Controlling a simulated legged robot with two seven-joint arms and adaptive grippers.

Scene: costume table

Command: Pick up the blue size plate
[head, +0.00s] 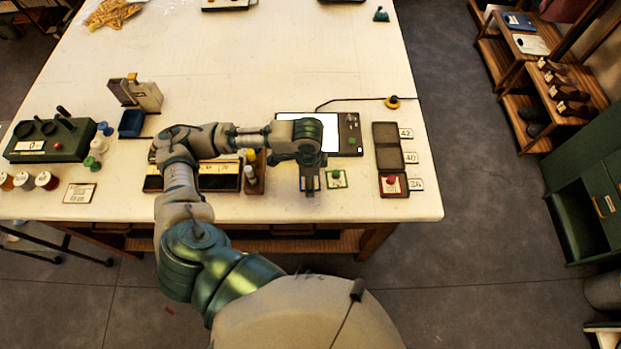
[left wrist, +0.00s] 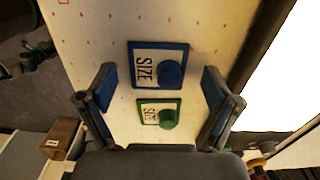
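The blue size plate (left wrist: 146,68), with a round blue knob, lies flat on the white table in the left wrist view, just past my fingertips. The green size plate (left wrist: 146,112) with a green knob lies beside it, lower in that view and between the fingers; it also shows in the head view (head: 337,183). My left gripper (head: 309,188) points down over the table's front part; its fingers (left wrist: 158,85) are open, with nothing held. In the head view the gripper hides most or all of the blue plate. My right gripper is not in view.
A red-knobbed plate (head: 393,191) sits in a dark tray strip (head: 387,158) to the right. A light panel (head: 298,122) lies behind my gripper. A small wooden stand with bottles (head: 254,184) is to the left. The table's front edge is close.

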